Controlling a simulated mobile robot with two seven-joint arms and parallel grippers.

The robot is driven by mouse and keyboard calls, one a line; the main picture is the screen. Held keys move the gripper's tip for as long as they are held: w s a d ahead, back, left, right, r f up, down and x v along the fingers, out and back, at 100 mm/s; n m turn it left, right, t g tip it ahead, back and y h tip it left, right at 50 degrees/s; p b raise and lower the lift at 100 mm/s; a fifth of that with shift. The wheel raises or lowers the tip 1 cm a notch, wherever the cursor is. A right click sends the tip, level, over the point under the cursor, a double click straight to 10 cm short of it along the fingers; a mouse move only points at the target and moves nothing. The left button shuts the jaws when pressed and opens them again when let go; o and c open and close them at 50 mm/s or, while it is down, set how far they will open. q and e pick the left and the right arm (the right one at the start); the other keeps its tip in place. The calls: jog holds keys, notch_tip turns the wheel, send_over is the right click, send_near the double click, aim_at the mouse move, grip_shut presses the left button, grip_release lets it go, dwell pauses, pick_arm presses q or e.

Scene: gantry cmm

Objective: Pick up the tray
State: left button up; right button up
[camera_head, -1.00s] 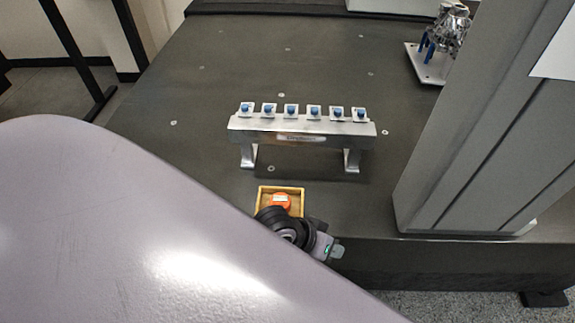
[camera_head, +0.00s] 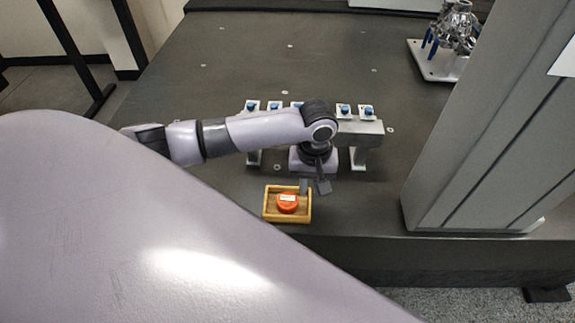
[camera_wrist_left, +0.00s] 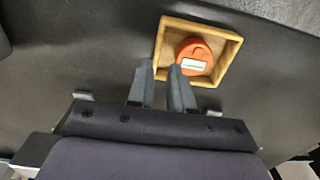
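The tray (camera_head: 286,218) is a small open wooden box on the dark table near its front edge. An orange-red round piece (camera_head: 288,203) with a pale label lies inside it. My left gripper (camera_head: 313,187) is at the tray's back right corner, fingers pointing down. In the left wrist view the tray (camera_wrist_left: 200,27) is beyond the fingertips, and one finger of the gripper (camera_wrist_left: 160,68) overlaps its near corner. The two fingers are apart with nothing between them. I cannot tell whether a finger touches the tray. My right gripper is out of view.
A metal rack (camera_head: 360,128) with several blue-topped pieces stands behind the tray, partly hidden by my left arm. A large grey column (camera_head: 470,150) rises at the right. A fixture on a plate (camera_head: 437,62) stands at the back right. The table's left side is clear.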

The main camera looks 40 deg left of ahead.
aim_at(310, 202)
pick_arm(q)
notch_tip(310, 202, down, 6)
jog(key=shift+d+r, duration=0.15)
jog(key=shift+r, duration=0.1)
grip_shut()
jog(key=shift+r, duration=0.1)
